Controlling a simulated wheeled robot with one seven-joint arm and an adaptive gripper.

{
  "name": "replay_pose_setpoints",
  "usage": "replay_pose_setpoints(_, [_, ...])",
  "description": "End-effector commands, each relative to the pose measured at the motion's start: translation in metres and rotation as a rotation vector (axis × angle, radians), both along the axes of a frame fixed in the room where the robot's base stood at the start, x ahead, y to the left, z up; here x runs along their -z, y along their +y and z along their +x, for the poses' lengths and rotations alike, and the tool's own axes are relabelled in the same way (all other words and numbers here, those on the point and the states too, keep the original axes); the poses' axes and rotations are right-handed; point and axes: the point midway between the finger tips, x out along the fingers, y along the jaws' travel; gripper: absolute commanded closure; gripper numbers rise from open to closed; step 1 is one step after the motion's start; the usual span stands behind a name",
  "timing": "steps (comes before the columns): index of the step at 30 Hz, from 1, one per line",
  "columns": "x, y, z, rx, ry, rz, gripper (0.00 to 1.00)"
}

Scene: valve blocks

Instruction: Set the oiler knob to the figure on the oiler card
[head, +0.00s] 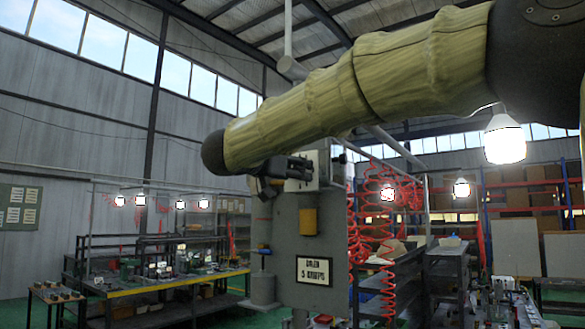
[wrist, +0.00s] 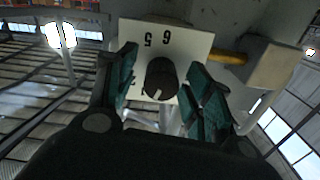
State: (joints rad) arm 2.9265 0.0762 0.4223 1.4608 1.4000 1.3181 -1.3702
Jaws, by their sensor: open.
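In the wrist view the oiler knob (wrist: 161,78) is round and black, with a white mark pointing toward the bottom of the picture. It sits before a white dial plate (wrist: 190,38), where 5 and 6 show upside down above the knob; a figure to its left is partly hidden. My gripper (wrist: 163,82) is open, with one green-padded finger on each side of the knob; contact cannot be told. In the head view my gripper (head: 272,178) is at the top of the grey panel. The oiler card (head: 314,271) hangs lower on it; its small lettering seems to include a 5.
A yellow block (head: 308,222) sits on the grey panel (head: 335,235) above the card. Red coiled hoses (head: 378,205) hang to its right by dark shelving (head: 395,280). A workbench (head: 165,280) stands at the left.

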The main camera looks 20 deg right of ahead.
Motion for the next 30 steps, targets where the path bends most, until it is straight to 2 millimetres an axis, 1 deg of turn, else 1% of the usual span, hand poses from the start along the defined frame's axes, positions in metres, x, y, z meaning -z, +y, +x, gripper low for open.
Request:
replay_pose_setpoints(8, [0.0003,-0.0008,0.0008,0.000,0.000,0.000,0.49])
replay_pose_setpoints(11, [0.0003,-0.0006,0.0008,0.000,0.000,0.000,0.65])
replay_pose_setpoints(12, [0.0003,-0.0006,0.0008,0.000,0.000,0.000,0.72])
replay_pose_setpoints(16, [0.0003,-0.0008,0.0006,0.000,0.000,0.000,0.95])
replay_pose_setpoints(18, [0.0004,0.0032,0.0009,0.000,0.001,-0.001,0.95])
replay_pose_setpoints(26, [0.0016,-0.0006,0.0007,0.001,-0.022,0.019,0.95])
replay_pose_setpoints(30, [0.0026,-0.0006,0.0008,0.001,-0.069,0.055,0.95])
